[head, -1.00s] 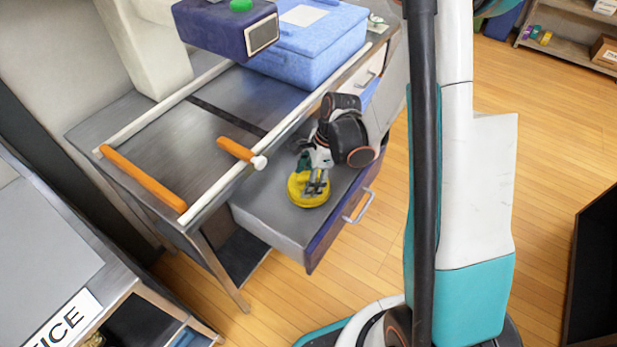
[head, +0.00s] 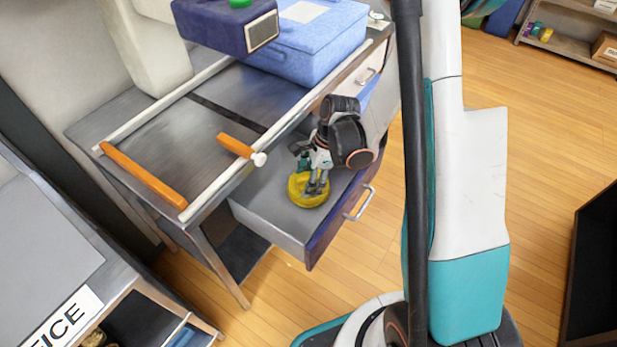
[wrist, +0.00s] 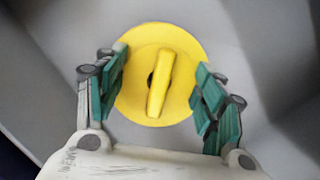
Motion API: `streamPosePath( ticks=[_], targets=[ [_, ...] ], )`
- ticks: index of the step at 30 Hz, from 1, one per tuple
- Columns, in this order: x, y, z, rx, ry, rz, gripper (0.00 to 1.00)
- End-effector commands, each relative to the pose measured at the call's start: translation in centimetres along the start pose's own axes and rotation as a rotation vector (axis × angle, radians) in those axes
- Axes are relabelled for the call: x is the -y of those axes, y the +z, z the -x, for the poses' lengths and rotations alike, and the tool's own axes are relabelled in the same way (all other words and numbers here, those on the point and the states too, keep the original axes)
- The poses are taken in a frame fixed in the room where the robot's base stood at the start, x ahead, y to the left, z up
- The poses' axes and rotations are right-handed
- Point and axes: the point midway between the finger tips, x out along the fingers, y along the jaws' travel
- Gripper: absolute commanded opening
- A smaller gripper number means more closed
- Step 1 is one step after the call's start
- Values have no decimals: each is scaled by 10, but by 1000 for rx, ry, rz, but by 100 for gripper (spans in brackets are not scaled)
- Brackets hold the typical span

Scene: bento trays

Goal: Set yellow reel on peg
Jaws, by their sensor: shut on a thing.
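The yellow reel (head: 309,197) is a flat disc in the open drawer of the grey desk. In the wrist view the reel (wrist: 135,107) shows its round face with a raised yellow bar across a dark centre hole. My gripper (head: 312,184) points down over the drawer. Its green-padded fingers (wrist: 160,95) are at opposite sides of the reel's rim, shut on it. Whether the reel touches the drawer floor I cannot tell. A short orange peg (head: 234,145) with a white knob (head: 259,159) at its end lies at the desk's front rail.
The open drawer (head: 262,207) juts out from the desk (head: 190,135), with free room left of the reel. White rails and an orange bar (head: 145,177) edge the desktop. A blue case (head: 315,50) and a dark blue box (head: 224,25) are at the back.

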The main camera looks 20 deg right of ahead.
Motion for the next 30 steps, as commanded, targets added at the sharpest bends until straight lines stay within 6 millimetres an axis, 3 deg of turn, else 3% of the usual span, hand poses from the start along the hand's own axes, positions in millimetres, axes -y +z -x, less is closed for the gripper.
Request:
streamPosePath(
  ticks=[29,30],
  targets=[
    [0,-3,-8,0,0,0,34],
    [0,-3,-8,0,0,0,70]
  ],
)
